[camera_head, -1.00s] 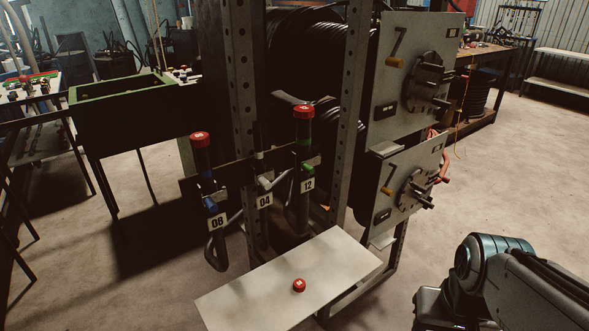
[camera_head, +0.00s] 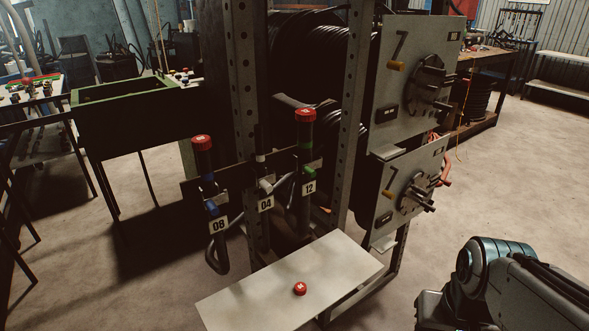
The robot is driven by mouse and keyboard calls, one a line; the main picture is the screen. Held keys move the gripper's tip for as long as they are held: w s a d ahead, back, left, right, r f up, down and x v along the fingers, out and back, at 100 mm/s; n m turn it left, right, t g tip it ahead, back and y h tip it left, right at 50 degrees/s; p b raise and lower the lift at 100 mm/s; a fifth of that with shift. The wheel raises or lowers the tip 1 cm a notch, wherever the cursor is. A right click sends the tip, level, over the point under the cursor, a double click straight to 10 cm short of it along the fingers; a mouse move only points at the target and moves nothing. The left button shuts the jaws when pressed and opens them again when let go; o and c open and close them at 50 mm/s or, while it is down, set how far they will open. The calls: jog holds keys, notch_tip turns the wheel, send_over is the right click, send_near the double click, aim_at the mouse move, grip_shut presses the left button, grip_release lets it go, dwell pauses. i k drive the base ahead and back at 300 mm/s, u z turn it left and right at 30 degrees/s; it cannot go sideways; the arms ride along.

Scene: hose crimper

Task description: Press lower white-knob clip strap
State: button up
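The clip holder marked 04 (camera_head: 266,204) hangs on the rack's dark bar, between those marked 08 (camera_head: 219,225) and 12 (camera_head: 309,188). A small white knob-like part (camera_head: 260,158) shows above the 04 label, and a pale lever (camera_head: 267,185) sits just over the label. The strap itself is dark and too small to make out. Red-capped hose ends (camera_head: 203,143) and (camera_head: 305,116) stand upright at 08 and 12. My arm is at the bottom right, well apart from the holders. My gripper's fingers are not visible.
A pale shelf (camera_head: 245,298) with a red cap (camera_head: 300,288) juts out below the holders. The steel rack post (camera_head: 351,120) and grey crank panels (camera_head: 415,75) stand to the right. A green-edged bin (camera_head: 130,95) is at left. The floor at right is clear.

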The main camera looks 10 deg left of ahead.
aim_at(265, 183)
jog(key=k, duration=1.3)
jog(key=u, duration=1.05)
jog(key=i, duration=1.65)
jog(key=z, duration=0.6)
